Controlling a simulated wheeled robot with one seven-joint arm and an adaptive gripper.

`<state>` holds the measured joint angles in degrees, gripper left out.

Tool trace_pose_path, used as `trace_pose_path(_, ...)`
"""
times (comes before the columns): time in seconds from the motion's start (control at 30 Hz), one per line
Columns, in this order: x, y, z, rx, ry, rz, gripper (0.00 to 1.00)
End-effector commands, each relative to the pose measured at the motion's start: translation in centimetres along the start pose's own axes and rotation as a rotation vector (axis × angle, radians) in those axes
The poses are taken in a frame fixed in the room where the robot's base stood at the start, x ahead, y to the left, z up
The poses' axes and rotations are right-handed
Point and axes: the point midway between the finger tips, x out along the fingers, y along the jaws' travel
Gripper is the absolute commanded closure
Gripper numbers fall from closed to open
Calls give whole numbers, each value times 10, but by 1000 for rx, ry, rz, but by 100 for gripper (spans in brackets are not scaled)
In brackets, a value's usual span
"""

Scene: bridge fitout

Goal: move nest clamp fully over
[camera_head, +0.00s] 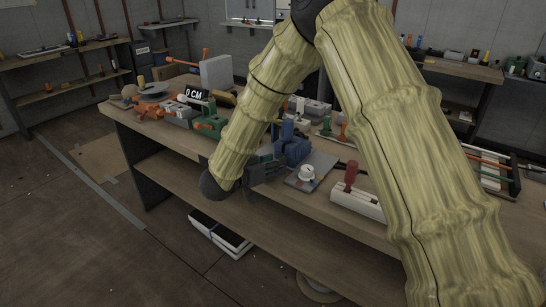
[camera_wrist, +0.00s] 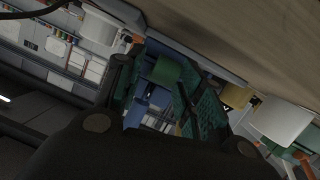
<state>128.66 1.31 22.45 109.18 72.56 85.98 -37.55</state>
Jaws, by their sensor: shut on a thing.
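A blue fixture (camera_head: 292,148), which I take for the nest clamp, stands on the bench at the far end of a grey plate (camera_head: 318,168) with a white round part (camera_head: 306,173) on it. My gripper (camera_head: 272,168) reaches in from the left, low at the fixture's near left side. In the wrist view its fingers (camera_wrist: 160,95) have green pads and are closed around a green piece (camera_wrist: 167,70) in front of a blue body (camera_wrist: 155,98). The exact contact is dark and partly hidden, and my arm hides part of the bench.
A red-handled tool on a pale block (camera_head: 355,200) stands right of the plate, close to the bench front edge. A lower shelf (camera_head: 190,180) runs beneath.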

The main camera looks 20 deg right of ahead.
Motion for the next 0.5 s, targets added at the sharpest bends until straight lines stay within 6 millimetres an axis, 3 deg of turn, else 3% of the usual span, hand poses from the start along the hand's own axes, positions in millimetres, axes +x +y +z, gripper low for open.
trace_pose_path(0.5,-3,6,-18,-31,-279,-41,86)
